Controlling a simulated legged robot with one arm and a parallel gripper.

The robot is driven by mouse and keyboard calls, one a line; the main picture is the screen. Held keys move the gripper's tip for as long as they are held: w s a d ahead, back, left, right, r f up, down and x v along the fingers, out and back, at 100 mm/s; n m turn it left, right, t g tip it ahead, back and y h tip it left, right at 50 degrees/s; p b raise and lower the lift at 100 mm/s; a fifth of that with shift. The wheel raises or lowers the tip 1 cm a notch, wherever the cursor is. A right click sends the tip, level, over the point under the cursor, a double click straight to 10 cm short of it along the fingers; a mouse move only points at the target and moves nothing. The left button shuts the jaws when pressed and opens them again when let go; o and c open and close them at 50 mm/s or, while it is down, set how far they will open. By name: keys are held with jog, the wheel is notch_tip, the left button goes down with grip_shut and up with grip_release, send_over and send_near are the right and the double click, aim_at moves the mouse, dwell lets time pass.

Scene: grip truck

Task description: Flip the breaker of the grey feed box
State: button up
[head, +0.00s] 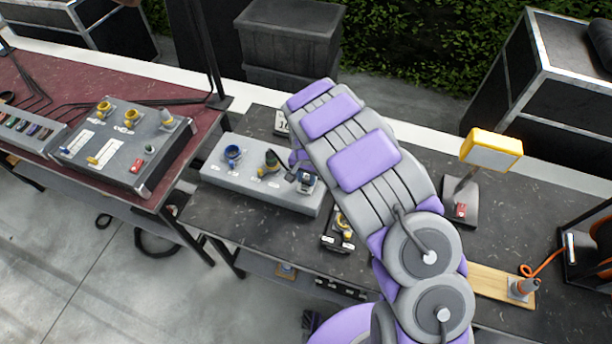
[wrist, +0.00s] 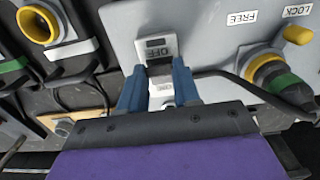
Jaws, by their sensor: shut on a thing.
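The grey feed box (head: 215,172) is a long, low box on the dark table in the head view. Its grey face (wrist: 205,35) fills the upper part of the wrist view. The breaker (wrist: 160,48) is a pale block with a dark OFF marking. My gripper (wrist: 158,84) has its blue fingers shut on the breaker's lower part, one finger on each side. In the head view my arm reaches over the box's right end, and the breaker itself is hard to make out there.
On the box, a green-and-black plug (wrist: 272,78) sits right of the breaker, near FREE and LOCK labels, with a dark cable beside it. A yellow socket (wrist: 38,24) is at left. A yellow lamp (head: 491,150) stands right of my arm. Another grey panel (head: 123,150) lies left.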

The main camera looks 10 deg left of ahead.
jog(key=shift+f, duration=0.1)
jog(key=shift+g, duration=0.4)
jog(key=shift+w+g+y, duration=0.3)
jog(key=shift+w+g, duration=0.55)
jog(key=shift+g, duration=0.65)
jog(key=shift+w+d+g, duration=0.1)
jog(key=shift+w+g, duration=0.25)
jog(key=shift+g, duration=0.4)
jog(key=shift+w+d+g, duration=0.1)
jog(key=shift+w+g, duration=0.2)
jog(key=shift+g, duration=0.45)
jog(key=shift+w, duration=0.1)
jog(key=o, duration=1)
jog(key=shift+a, duration=0.1)
jog(key=shift+o, duration=0.3)
